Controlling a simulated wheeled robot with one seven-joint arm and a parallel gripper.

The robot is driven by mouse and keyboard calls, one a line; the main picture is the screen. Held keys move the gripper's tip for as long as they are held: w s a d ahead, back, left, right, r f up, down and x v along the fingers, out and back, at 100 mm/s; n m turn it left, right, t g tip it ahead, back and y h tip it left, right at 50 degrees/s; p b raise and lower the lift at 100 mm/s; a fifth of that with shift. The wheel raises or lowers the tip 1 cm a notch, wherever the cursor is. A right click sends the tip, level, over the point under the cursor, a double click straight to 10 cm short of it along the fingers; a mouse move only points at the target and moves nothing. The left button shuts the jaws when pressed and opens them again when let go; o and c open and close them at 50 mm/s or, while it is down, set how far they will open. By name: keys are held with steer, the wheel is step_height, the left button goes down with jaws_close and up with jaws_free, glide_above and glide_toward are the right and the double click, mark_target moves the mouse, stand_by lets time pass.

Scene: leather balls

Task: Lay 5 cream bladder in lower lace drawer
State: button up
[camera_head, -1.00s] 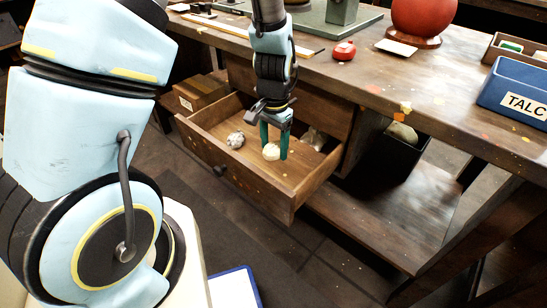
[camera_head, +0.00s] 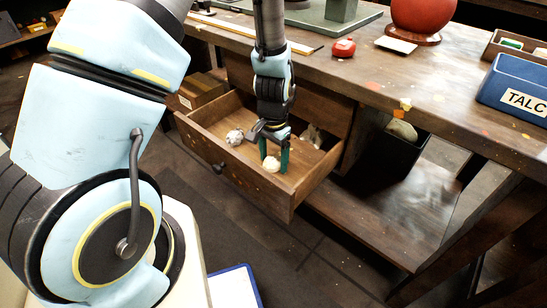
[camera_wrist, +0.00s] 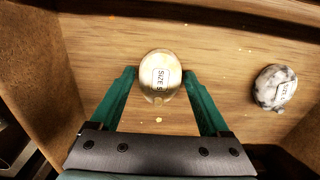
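A cream bladder (camera_head: 271,164) with a "SIZE 5" label is between the fingertips of my gripper (camera_head: 275,155); it also shows in the wrist view (camera_wrist: 160,76). The green fingers touch or nearly touch its sides. It is low inside the open wooden drawer (camera_head: 240,176); I cannot tell whether it touches the floor. A mottled white and grey ball (camera_head: 234,136) with a size label lies on the drawer floor to the left, and appears at the right in the wrist view (camera_wrist: 274,87).
A pale, unclear item (camera_head: 312,135) is in the drawer's back right corner. The workbench (camera_head: 440,85) above carries a red ball (camera_head: 424,14), a small red object (camera_head: 344,47) and a blue TALC box (camera_head: 515,88). A dark bin (camera_head: 400,150) stands right of the drawer.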

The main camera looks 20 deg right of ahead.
mark_target(273, 159)
steer(key=shift+o, duration=1.2)
steer(key=shift+r, duration=0.15)
step_height(273, 159, up, 12)
steer(key=a+r+n, duration=0.3)
steer(key=a, duration=0.5)
steer(key=a+r+n+t, duration=0.1)
steer(key=a+r+n, duration=0.2)
steer(key=a, duration=0.6)
steer(key=a+r+n, duration=0.3)
steer(key=a+n, duration=0.2)
steer(key=a, duration=0.3)
steer(key=shift+w+a+t, duration=0.3)
steer(key=shift+w+a, duration=0.05)
steer(key=shift+w, duration=0.1)
steer(key=shift+p, duration=0.3)
